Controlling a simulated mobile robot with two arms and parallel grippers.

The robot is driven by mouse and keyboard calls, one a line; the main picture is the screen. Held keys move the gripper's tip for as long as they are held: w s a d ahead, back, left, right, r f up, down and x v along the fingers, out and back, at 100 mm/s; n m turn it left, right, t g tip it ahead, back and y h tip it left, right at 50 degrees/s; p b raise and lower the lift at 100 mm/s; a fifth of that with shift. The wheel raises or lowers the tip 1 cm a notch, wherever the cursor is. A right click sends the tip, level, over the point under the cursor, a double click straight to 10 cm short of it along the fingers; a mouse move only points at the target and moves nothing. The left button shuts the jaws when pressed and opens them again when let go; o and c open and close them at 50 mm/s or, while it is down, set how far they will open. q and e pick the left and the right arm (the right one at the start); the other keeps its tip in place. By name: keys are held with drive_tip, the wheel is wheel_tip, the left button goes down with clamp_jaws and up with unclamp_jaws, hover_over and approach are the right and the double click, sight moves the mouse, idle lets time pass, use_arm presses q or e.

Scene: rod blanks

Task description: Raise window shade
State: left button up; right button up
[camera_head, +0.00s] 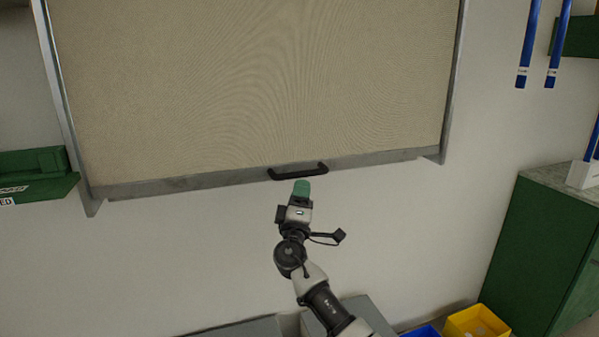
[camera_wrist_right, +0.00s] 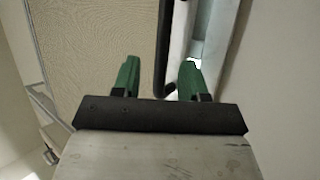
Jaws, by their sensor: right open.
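The beige window shade (camera_head: 260,80) hangs lowered in its metal side rails, with a grey bottom bar (camera_head: 180,185) across its lower edge. A black handle (camera_head: 298,171) is fixed at the middle of that bar. My right gripper (camera_head: 302,186), with green fingers, is just below the handle. In the right wrist view my right gripper (camera_wrist_right: 160,80) is open, and the end of the black handle (camera_wrist_right: 164,60) shows between the two green fingers, nearer the right one. Whether they touch it I cannot tell. The shade (camera_wrist_right: 95,45) fills the upper left there. My left gripper is not in view.
A green bin (camera_head: 35,175) is on the wall at left. Blue rods (camera_head: 528,45) hang at upper right. A green cabinet (camera_head: 540,250) stands at right, with a yellow bin (camera_head: 475,322) and a blue bin (camera_head: 422,332) near its foot. The wall below the shade is bare.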

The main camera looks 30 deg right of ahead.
sight(302, 174)
drive_tip(key=x, duration=0.6)
drive_tip(key=shift+w+f+p, duration=0.1)
drive_tip(key=shift+w+p, duration=0.05)
drive_tip(key=shift+p, duration=0.25)
drive_tip(key=shift+c, duration=0.3)
clamp_jaws()
